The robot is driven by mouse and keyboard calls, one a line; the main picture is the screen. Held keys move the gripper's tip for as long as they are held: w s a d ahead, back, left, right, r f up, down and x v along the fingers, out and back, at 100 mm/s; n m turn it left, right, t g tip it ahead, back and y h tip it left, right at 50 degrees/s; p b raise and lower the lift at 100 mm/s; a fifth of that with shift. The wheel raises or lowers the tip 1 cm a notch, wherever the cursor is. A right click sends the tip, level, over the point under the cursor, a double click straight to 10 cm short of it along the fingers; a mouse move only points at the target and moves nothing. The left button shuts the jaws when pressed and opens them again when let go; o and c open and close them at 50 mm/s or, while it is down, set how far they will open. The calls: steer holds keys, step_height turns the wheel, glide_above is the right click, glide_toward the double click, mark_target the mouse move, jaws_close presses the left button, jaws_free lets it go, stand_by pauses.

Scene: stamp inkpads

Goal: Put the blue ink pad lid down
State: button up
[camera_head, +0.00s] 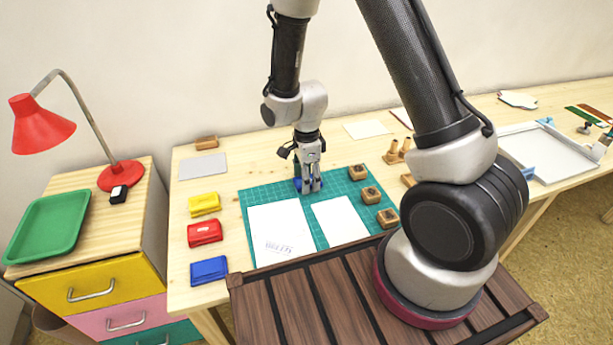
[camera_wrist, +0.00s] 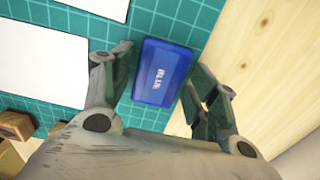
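The blue ink pad lid (camera_wrist: 161,72), with small white lettering on top, lies on the green cutting mat (camera_wrist: 158,20) near the mat's edge. In the head view the lid (camera_head: 298,184) shows only partly, behind my fingers. My gripper (camera_head: 310,187) points down over it. In the wrist view my gripper (camera_wrist: 165,70) is open, with one finger on each side of the lid. A narrow gap shows at the left finger; contact at the right finger is hard to tell. A blue ink pad (camera_head: 208,270) sits at the table's front left.
A red pad (camera_head: 205,232) and a yellow pad (camera_head: 204,204) line up behind the blue pad. White sheets (camera_head: 281,233) (camera_head: 340,220) lie on the mat. Several wooden stamps (camera_head: 371,194) stand along its right side. A grey sheet (camera_head: 202,166) lies at the back left.

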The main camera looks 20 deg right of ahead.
steer(key=shift+r, duration=0.1)
step_height(320, 180, up, 12)
steer(key=f, duration=0.1)
steer(key=s+d+r+n+t, duration=0.1)
steer(key=s+d+r+n, duration=0.25)
steer(key=r, duration=0.45)
steer(key=s+d+r+n+t, duration=0.1)
steer(key=s+d+r+n, duration=0.2)
steer(key=d+r+n, duration=0.3)
steer(key=s+d+r+n+t, duration=0.1)
steer(key=s+d+r+n, duration=0.2)
steer(key=s, duration=0.3)
steer(key=s+d+r+n+t, duration=0.1)
steer(key=s+d+r+n, duration=0.1)
steer(key=s+r+n, duration=0.3)
steer(key=s, duration=0.2)
steer(key=shift+s+d+r, duration=0.3)
steer(key=shift+d, duration=0.1)
